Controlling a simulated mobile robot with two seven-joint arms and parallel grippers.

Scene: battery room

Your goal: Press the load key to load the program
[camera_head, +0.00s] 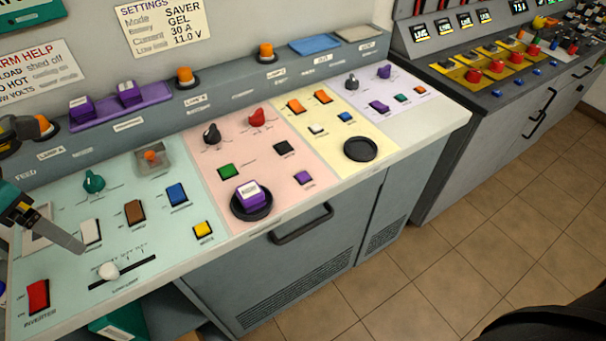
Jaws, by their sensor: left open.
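The control desk (345,195) has teal, pink, yellow and lavender panels with coloured keys and knobs. The key labels are too small to read, so I cannot tell which is the load key. The pink panel carries a green key (228,171), a black key (284,148) and a purple key (303,178). A purple block with a white label (249,194) stands in a black round socket (267,210) there. My left gripper (60,235) is open and empty over the teal panel's left side, near a white key (90,231). My right gripper is not in view.
A white-knobbed slider (109,270) and red switch (38,296) lie near the left gripper. Two more purple blocks (81,107) (129,93) stand on a rear ledge. An empty round socket (360,149) is on the yellow panel. Tiled floor (440,265) is clear at right.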

